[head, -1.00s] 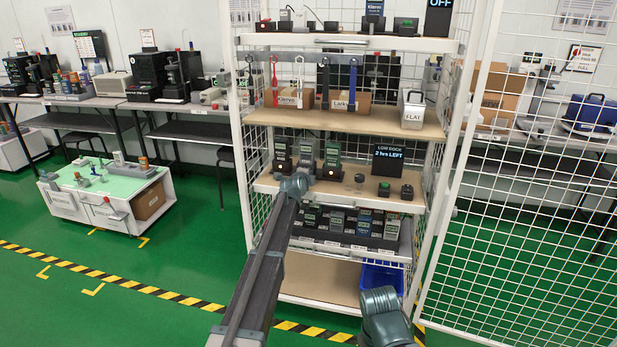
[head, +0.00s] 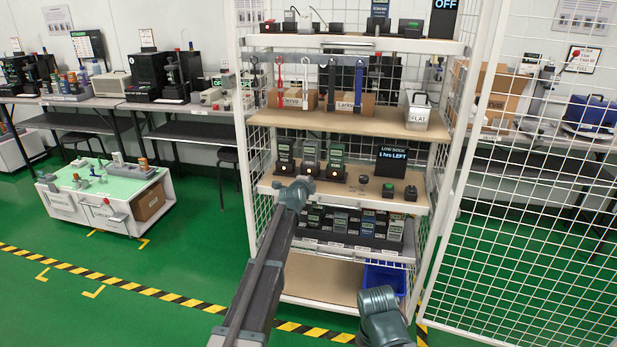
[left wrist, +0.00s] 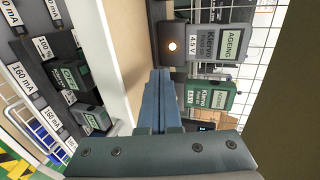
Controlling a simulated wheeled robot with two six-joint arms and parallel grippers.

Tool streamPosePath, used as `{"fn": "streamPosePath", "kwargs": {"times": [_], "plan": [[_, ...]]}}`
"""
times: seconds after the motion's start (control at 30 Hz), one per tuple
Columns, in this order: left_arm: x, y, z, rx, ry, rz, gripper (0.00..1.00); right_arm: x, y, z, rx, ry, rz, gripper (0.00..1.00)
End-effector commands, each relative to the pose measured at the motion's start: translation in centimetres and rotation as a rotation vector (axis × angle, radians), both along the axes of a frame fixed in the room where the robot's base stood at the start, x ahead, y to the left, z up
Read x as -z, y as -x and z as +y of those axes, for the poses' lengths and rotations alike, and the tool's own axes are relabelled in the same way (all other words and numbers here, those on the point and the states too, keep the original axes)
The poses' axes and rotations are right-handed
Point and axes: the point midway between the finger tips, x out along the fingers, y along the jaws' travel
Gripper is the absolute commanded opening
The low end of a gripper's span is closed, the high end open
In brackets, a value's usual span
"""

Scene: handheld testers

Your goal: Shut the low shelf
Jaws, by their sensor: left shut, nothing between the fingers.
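The low shelf (head: 350,250) carries several handheld testers in a dark rack and has white labels along its front edge. It sits below the "LOW DOCK" shelf (head: 335,194); how far out it stands is hard to tell. My left gripper (head: 303,184) is at the left front of the dock shelf, its arm crossing in front of the low shelf's left end. In the left wrist view the gripper (left wrist: 162,78) is shut and empty, pointing at grey and green testers (left wrist: 215,55). The labelled shelf front (left wrist: 35,85) shows at left there.
A blue bin (head: 384,278) sits on the bottom board under the low shelf. An open mesh door (head: 530,210) stands on the right, and a white mesh side (head: 258,150) on the left. A white cart (head: 100,195) stands apart at left; green floor is clear between.

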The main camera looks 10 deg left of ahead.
Motion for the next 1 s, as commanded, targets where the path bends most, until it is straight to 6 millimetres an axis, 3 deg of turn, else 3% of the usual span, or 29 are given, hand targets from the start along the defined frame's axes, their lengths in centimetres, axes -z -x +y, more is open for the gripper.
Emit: {"fn": "streamPosePath", "kwargs": {"times": [0.03,0.1,0.3,0.57,0.67,0.77,0.87,1.0], "plan": [[-0.8,1.8,0.0,0.000,0.000,0.000,0.00,-0.8,0.0,0.0,0.001,0.000,0.000,0.00],[-1.3,3.4,0.1,0.000,0.000,0.001,0.00,-1.3,0.0,0.0,0.001,-0.001,0.000,0.00],[-2.4,7.2,0.3,-0.001,0.000,0.001,0.00,-2.4,0.0,0.1,0.002,-0.004,0.001,0.00],[-2.6,8.4,0.3,0.000,0.002,0.004,0.00,-2.6,0.0,0.1,0.002,-0.005,0.001,0.00],[-1.8,9.5,-1.1,0.008,0.043,0.043,0.00,-2.6,0.0,0.1,0.002,-0.005,0.001,0.00],[0.3,12.5,-4.3,0.013,0.151,0.156,0.00,-2.6,0.0,0.1,0.002,-0.005,0.001,0.00],[3.4,17.5,-8.3,-0.017,0.299,0.336,0.00,-2.6,0.0,0.1,0.002,-0.005,0.001,0.00],[7.4,26.0,-12.6,-0.152,0.480,0.612,0.00,-2.6,0.0,0.1,0.002,-0.005,0.001,0.00]]}}
